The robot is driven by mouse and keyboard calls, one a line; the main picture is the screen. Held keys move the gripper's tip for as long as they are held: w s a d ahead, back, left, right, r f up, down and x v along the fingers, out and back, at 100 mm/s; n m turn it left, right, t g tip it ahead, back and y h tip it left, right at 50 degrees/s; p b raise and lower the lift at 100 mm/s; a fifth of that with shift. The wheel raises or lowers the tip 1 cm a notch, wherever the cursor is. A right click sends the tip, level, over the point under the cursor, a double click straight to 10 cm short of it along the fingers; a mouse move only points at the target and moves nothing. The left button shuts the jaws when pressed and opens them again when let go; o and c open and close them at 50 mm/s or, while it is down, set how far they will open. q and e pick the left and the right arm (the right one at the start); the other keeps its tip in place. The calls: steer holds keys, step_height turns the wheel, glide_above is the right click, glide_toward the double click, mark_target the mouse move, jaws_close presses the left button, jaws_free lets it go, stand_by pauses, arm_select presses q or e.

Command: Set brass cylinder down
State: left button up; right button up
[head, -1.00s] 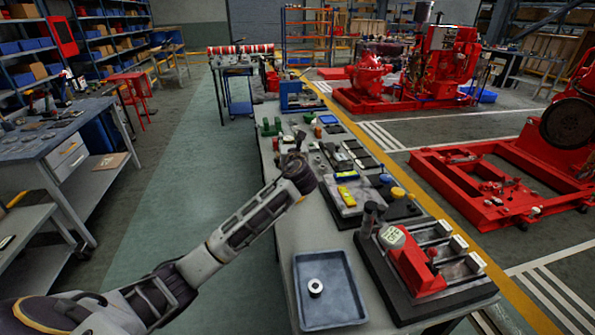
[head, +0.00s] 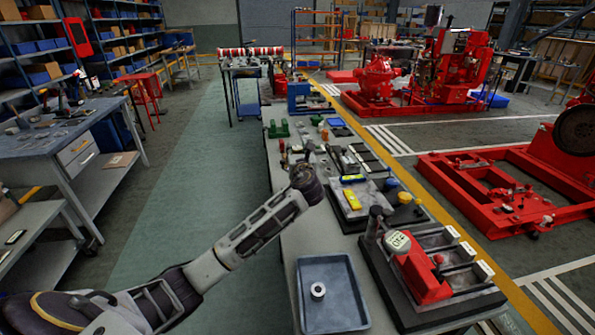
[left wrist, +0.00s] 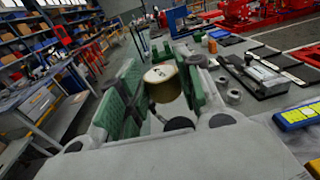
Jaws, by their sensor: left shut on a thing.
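The brass cylinder (left wrist: 161,83) shows in the left wrist view, with a pale, flat end face and golden sides. My left gripper (left wrist: 160,88) is shut on it, with a green-padded finger on each side. In the head view, my left wrist reaches over the long workbench (head: 303,245) from the left, and the gripper (head: 304,160) is small and partly hidden behind the wrist. I cannot make out the cylinder there. Whether it touches the bench top is not clear. My right gripper is in neither view.
A blue-grey tray (head: 345,318) holding a metal ring (head: 318,291) lies at the near end. A red fixture (head: 422,277) on a dark base stands right of it. Dark plates, a yellow tool (head: 351,199) and small metal parts crowd the bench near the gripper. Left is open floor.

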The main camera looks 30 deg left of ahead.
arm_select(q)
steer(key=shift+f, duration=1.3)
step_height(320, 180, down, 4)
steer(key=shift+r+b, duration=0.1)
steer(key=shift+b, duration=0.35)
steer(key=shift+f, duration=0.35)
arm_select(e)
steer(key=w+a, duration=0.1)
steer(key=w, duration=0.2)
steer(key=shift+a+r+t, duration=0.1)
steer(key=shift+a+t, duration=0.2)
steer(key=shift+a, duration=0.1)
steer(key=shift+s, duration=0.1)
